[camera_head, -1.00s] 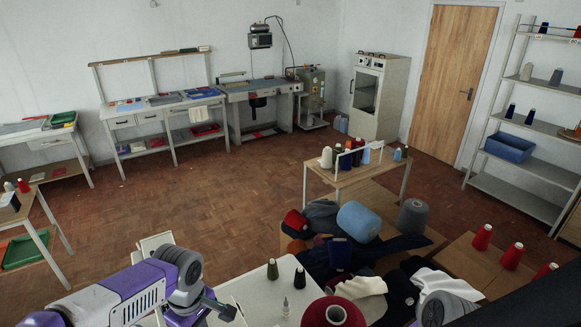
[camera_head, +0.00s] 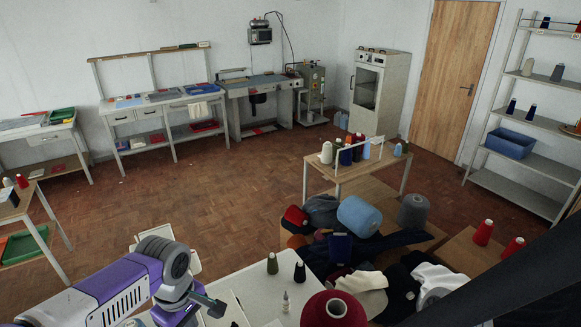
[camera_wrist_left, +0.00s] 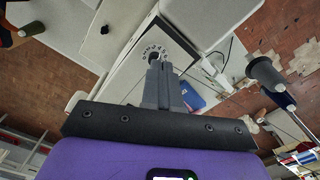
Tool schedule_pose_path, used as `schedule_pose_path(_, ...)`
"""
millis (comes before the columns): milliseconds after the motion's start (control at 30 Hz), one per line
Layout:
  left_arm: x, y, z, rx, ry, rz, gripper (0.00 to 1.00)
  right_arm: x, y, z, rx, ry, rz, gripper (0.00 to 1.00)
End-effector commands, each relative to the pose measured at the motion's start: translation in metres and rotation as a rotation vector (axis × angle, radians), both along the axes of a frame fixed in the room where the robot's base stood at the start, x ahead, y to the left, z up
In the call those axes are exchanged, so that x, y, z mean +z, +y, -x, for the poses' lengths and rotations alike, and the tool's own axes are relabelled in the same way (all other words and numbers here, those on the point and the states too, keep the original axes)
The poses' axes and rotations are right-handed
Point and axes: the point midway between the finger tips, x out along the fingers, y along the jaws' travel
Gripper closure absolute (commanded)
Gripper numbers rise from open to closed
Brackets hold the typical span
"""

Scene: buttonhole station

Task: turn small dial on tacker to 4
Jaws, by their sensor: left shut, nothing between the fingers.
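In the left wrist view a small round dial (camera_wrist_left: 154,54) with a ring of dark marks sits on the pale tacker (camera_wrist_left: 194,22). The marks are too small to read. My left gripper (camera_wrist_left: 157,66) is shut, with its grey fingertips right at the dial and partly covering it. I cannot tell whether they touch it. In the head view my left gripper (camera_head: 214,305) is low, over the white table (camera_head: 253,292); the dial cannot be made out there. My right gripper is in neither view.
Two dark thread cones (camera_head: 272,264) and a small bottle (camera_head: 285,302) stand on the white table, right of my left gripper. A large red cone (camera_head: 333,311) is at the front. A dark bar crosses the lower right corner.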

Motion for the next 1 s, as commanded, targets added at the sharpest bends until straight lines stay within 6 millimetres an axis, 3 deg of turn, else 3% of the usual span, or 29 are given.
schedule_pose_path(267,-0.017,0.0,0.0,0.0,0.001,0.0,1.0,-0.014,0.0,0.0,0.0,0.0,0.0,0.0)
schedule_pose_path(633,-0.064,0.0,0.0,-0.001,0.001,0.0,1.0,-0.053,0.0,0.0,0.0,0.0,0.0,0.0)
schedule_pose_path(1000,-0.07,0.0,0.0,0.0,0.0,0.0,1.0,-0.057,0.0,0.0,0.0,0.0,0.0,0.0)
